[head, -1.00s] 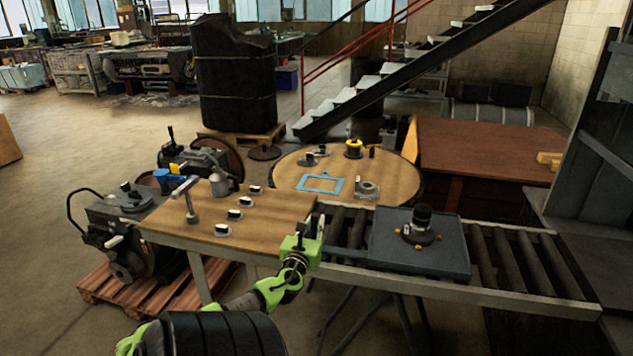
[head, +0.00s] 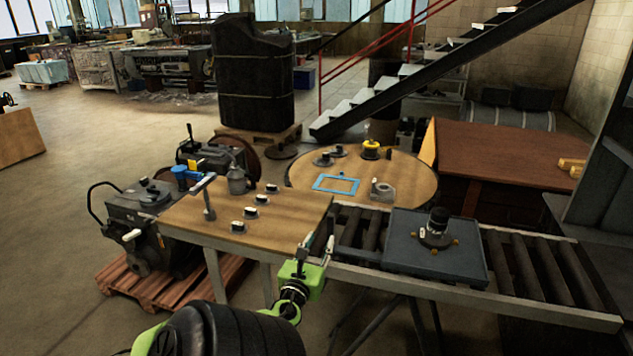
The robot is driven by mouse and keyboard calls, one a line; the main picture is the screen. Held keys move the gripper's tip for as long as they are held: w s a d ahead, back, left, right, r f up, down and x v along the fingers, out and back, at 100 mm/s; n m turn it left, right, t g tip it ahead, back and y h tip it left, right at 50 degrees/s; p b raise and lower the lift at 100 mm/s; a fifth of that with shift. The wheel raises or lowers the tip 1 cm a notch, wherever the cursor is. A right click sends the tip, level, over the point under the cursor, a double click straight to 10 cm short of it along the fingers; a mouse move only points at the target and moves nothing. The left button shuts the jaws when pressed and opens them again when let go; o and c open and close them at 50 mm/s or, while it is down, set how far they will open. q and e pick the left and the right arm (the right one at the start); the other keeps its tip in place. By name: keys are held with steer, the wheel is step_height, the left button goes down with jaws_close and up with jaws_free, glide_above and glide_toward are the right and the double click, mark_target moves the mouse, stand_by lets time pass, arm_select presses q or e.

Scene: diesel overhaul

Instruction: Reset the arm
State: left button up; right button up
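My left arm comes in from the bottom edge in the head view. Its green gripper (head: 317,246) is at the near right corner of the wooden work table (head: 225,203), beside the roller conveyor (head: 450,287). The two fingers point up and away, with a gap between them. I see nothing held in the gripper. Whether the fingers touch the table edge cannot be told. My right gripper is not in view.
Several small dark-and-white parts (head: 250,211) and a grey stand (head: 208,200) are on the table. A tray (head: 408,253) with a black-topped device (head: 437,230) sits on the conveyor. A round table (head: 410,180) and a diesel engine (head: 130,225) are beyond.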

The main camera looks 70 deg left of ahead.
arm_select(q)
steer(key=shift+v, duration=1.15)
steer(key=shift+a, duration=0.1)
